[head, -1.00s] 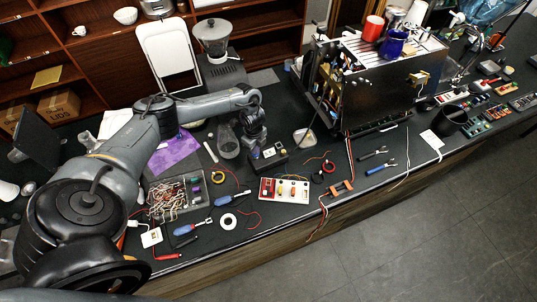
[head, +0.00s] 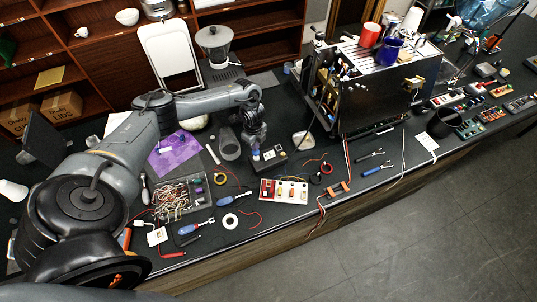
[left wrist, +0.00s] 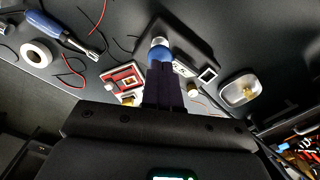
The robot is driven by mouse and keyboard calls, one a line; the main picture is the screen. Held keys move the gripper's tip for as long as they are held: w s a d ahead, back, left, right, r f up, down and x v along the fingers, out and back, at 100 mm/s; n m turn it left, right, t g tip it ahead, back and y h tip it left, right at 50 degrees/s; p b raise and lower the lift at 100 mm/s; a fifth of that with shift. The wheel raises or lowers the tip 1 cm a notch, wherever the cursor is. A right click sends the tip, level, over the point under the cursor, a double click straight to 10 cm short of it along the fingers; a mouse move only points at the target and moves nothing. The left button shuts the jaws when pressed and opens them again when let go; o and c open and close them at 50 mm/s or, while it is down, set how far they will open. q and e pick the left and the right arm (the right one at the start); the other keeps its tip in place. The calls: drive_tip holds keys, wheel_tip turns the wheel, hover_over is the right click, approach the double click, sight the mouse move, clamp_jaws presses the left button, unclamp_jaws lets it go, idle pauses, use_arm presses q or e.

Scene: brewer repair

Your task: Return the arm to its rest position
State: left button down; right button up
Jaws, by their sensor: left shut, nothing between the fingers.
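My left arm reaches in from the left in the head view. My left gripper (head: 262,150) points down over the bench, close to a small black box (head: 270,160). In the left wrist view its dark fingers (left wrist: 162,82) are together, with nothing seen between them. A round blue piece with a pale top (left wrist: 159,50) shows just beyond the fingertips; I cannot tell whether they touch it. My right gripper is not in view.
A parts tray (head: 180,205) and screwdrivers lie nearer. The large espresso machine (head: 375,100) stands to the right.

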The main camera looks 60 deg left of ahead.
use_arm(q)
drive_tip(key=shift+f, duration=0.2)
idle(0.7)
drive_tip(key=shift+f+b, duration=1.8)
drive_tip(key=shift+f, duration=0.4)
drive_tip(key=shift+r+p, duration=2.25)
drive_tip(key=shift+r, duration=0.15)
